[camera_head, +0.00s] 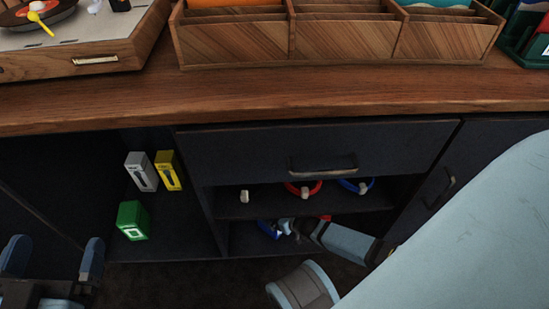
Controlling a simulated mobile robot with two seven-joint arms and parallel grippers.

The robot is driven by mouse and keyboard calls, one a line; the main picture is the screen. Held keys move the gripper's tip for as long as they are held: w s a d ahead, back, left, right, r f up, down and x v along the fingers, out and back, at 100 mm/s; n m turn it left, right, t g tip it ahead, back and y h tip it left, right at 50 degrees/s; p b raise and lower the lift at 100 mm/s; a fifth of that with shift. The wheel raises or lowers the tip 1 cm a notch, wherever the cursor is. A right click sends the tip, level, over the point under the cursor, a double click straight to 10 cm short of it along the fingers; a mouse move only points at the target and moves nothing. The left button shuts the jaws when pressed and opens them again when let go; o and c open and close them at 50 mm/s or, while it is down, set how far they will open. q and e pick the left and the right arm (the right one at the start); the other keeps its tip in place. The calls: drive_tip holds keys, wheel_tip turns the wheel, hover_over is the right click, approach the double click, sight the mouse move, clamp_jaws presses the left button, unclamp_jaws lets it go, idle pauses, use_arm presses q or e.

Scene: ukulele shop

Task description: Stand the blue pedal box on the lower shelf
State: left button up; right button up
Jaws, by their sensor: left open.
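I see no clear blue pedal box. Three similar boxes stand in the open left bay of the cabinet: a grey one (141,171), a yellow one (168,170) and, nearer the front, a green one (133,220). My left gripper (54,265) is at the bottom left, open and empty, its fingers apart, in front of the bay and left of the green box. My right arm comes in from the right and its gripper (290,228) reaches into the lower shelf (240,240) under the drawer. Its fingertips are small and dark there, beside a blue curved thing (268,229).
The middle shelf holds a small white piece (244,196), a red ring-shaped thing (303,188) and a blue one (356,186). A closed drawer (320,150) is above. The wooden counter (300,95) carries a divided wooden bin (345,40) and a wooden tray (95,60).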

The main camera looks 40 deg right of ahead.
use_arm(q)
drive_tip(key=s+n+p, duration=0.1)
drive_tip(key=d+f+n+g+p, duration=0.1)
drive_tip(key=p, duration=0.1)
drive_tip(key=s+n+g+y+p, duration=0.1)
drive_tip(key=shift+s+d+f+n+p, duration=0.15)
drive_tip(key=shift+s+d+n+p, duration=0.15)
drive_tip(key=shift+p, duration=0.1)
use_arm(e)
drive_tip(key=v, duration=1.1)
drive_tip(key=shift+s, duration=0.2)
use_arm(q)
drive_tip(key=shift+r, duration=0.25)
use_arm(e)
drive_tip(key=shift+r, duration=0.15)
